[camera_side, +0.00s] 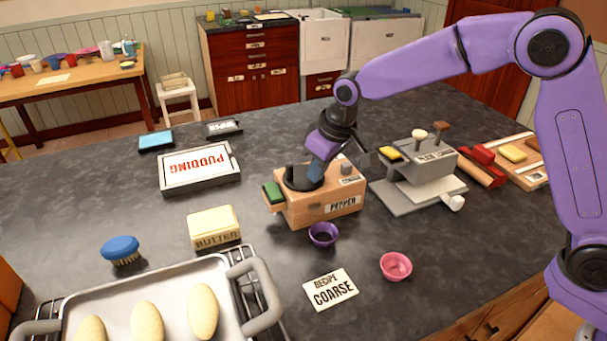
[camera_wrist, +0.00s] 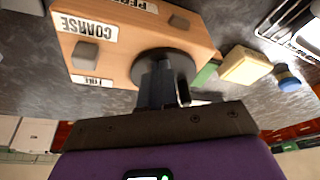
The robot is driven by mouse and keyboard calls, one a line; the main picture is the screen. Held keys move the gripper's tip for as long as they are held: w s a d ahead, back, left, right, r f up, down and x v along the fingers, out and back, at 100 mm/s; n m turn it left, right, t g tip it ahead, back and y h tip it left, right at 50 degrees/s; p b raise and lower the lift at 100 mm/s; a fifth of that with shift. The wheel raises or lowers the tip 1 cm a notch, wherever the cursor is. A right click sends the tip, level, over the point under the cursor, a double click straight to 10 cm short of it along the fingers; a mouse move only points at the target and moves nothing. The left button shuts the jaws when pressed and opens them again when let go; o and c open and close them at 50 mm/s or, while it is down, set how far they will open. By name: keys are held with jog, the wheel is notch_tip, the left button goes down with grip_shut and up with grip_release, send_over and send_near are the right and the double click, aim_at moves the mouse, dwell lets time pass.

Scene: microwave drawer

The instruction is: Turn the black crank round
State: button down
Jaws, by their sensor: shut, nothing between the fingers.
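A wooden box labelled PEPPER (camera_side: 326,205) stands on the dark counter. A round black part (camera_side: 298,183) sits on its top, and shows as a black disc in the wrist view (camera_wrist: 150,57). My gripper (camera_side: 317,172) points down at this part, fingers shut with nothing between them. In the wrist view my fingers (camera_wrist: 157,80) overlap the disc, and a thin dark upright piece (camera_wrist: 183,90) stands beside them, perhaps the crank's handle. I cannot tell whether they touch. The box top also carries a COARSE label (camera_wrist: 85,27) and grey blocks (camera_wrist: 85,55).
A green block (camera_side: 273,194) sits at the box's left end. A purple bowl (camera_side: 323,235), a pink bowl (camera_side: 396,266) and a RECIPE COARSE card (camera_side: 331,290) lie in front. A grey machine (camera_side: 420,175) stands close on the right. Butter (camera_side: 214,227) is left.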

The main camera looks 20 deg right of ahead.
dwell(0.4)
jog(key=shift+s+a, duration=0.2)
jog(key=shift+a, duration=0.15)
notch_tip(320, 180, up, 7)
dwell(0.8)
dwell(0.5)
jog(key=s+d+f+n+g, duration=0.1)
jog(key=s+d+n, duration=0.1)
jog(key=s+d, duration=0.5)
jog(key=s+d+f+n+g+h, duration=0.1)
jog(key=s+d, duration=0.7)
jog(key=s, duration=0.9)
jog(key=s+d+f+n+g, duration=0.1)
jog(key=s+d+f+n, duration=0.2)
jog(key=s+d, duration=0.5)
jog(key=s, duration=0.4)
jog(key=shift+s+n, duration=0.2)
jog(key=shift+n, duration=0.1)
